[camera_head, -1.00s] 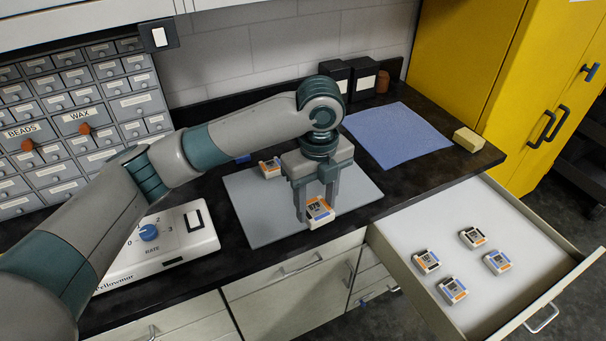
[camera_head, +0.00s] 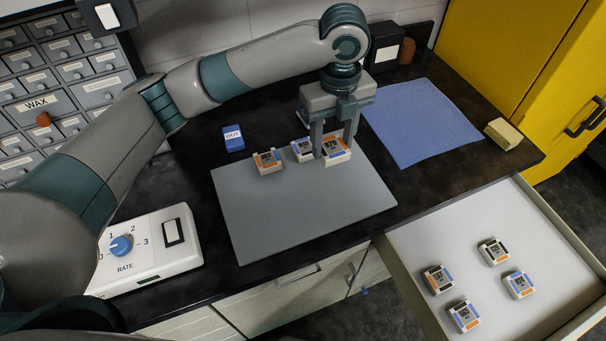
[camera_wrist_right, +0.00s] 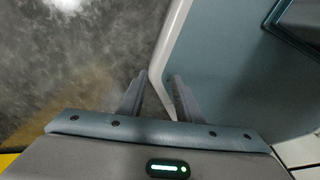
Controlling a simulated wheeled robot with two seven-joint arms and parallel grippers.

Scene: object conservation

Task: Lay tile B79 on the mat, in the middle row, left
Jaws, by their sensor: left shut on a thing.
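My left gripper (camera_head: 333,141) is shut on a white tile (camera_head: 337,152) with an orange edge and a dark label. The label may read B79, but it is too small to be sure. It is over the back right part of the grey mat (camera_head: 300,210); I cannot tell whether it touches the mat. A tile with orange and blue edges (camera_head: 268,161) lies at the mat's back left. Another tile (camera_head: 302,150) is just left of the held one, partly hidden by the gripper. My right gripper (camera_wrist_right: 158,84) shows open and empty in the right wrist view.
An open drawer (camera_head: 545,235) at the right holds several tiles. A blue cloth (camera_head: 420,122) lies right of the mat, and a blue block marked OUT (camera_head: 233,138) is behind it. A white RATE box (camera_head: 150,255) stands at left. The mat's front is clear.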

